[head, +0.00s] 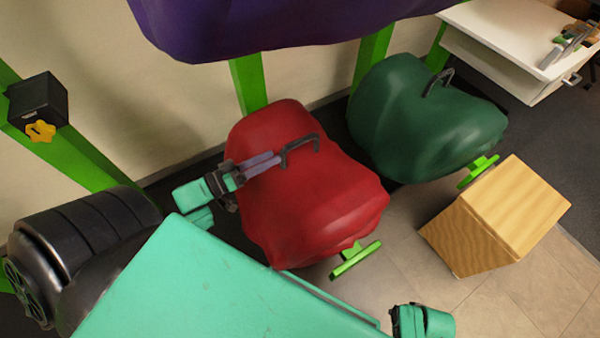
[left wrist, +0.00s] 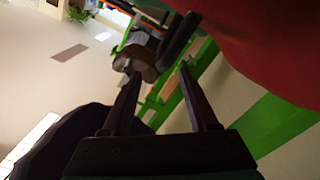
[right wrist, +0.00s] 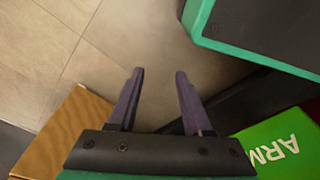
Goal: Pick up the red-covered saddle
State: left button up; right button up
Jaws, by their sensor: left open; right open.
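The red-covered saddle (head: 310,205) sits on a green rack in the middle of the head view, with a dark handle (head: 300,146) on top. My left gripper (head: 277,159) is open over the saddle, its fingertips close to the handle's left end. In the left wrist view, the red cover (left wrist: 285,45) fills the upper right and the handle (left wrist: 179,40) shows just beyond the open fingertips (left wrist: 160,68). I cannot tell whether they touch it. My right gripper (right wrist: 159,72) is open and empty above the floor; its housing shows at the head view's bottom edge.
A green-covered saddle (head: 420,125) stands to the right of the red one. A purple-covered one (head: 270,25) hangs above. A wooden box (head: 500,215) stands at right, and a white drawer unit (head: 505,45) at the back right. Tiled floor is free below the box.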

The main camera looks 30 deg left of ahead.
aim_at(300, 139)
pick_arm(q)
jog(key=x, duration=0.3)
jog(key=b+x, duration=0.1)
jog(key=x, duration=0.3)
jog(key=b+x, duration=0.1)
jog(key=x, duration=0.2)
jog(key=shift+w+r, duration=0.2)
jog(key=shift+w, duration=0.3)
grip_shut()
pick_arm(e)
notch_tip(300, 139, up, 5)
jog(key=w+a, duration=0.1)
jog(key=w, duration=0.1)
jog(key=shift+w+a+r, duration=0.2)
jog(key=shift+w+a, duration=0.05)
pick_arm(q)
jog(key=shift+r, duration=0.2)
